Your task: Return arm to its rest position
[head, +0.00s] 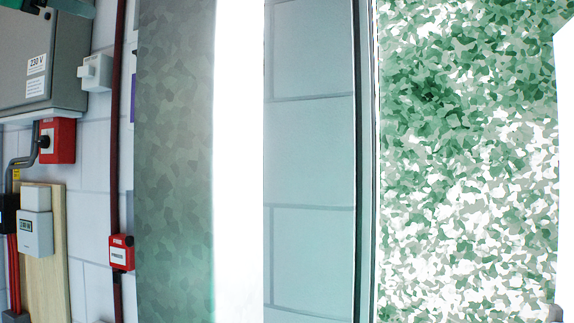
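Neither of my grippers is in the head view, and no part that is clearly my arm shows. A dark and teal shape is cut off at the top left edge, and I cannot tell what it is. No drum or bench top can be made out.
A grey electrical box (35,60) marked 230 V, a red box (57,140), a small red call point (121,252) on a dark red pipe (117,180) and a wooden board (45,270) are at the left wall. A green mottled panel (470,160) fills the right.

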